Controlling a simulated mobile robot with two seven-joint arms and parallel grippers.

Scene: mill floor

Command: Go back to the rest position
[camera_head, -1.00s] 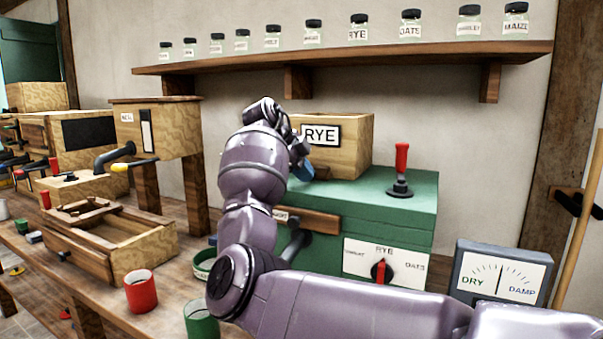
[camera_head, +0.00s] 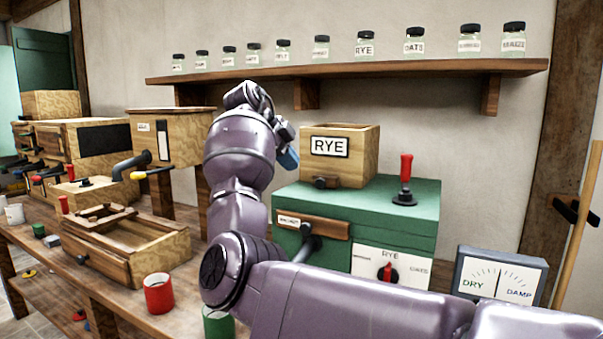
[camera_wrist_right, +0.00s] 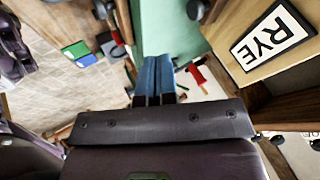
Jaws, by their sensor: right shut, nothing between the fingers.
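My right arm reaches across the middle of the head view. My right gripper (camera_head: 288,158) is in the air to the left of the wooden RYE box (camera_head: 364,155), apart from it. In the right wrist view its blue fingers (camera_wrist_right: 154,80) are together with nothing between them. The RYE box also shows at the upper right of that view (camera_wrist_right: 235,40). It stands on the green machine (camera_head: 400,235). My left gripper is not in view.
A red lever (camera_head: 406,168) stands on the machine. A dry/damp meter (camera_head: 500,275) is at the right. A red cup (camera_head: 158,294), a green cup (camera_head: 217,324) and a wooden drawer box (camera_head: 135,245) are on the bench at left. A jar shelf (camera_head: 350,73) runs above.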

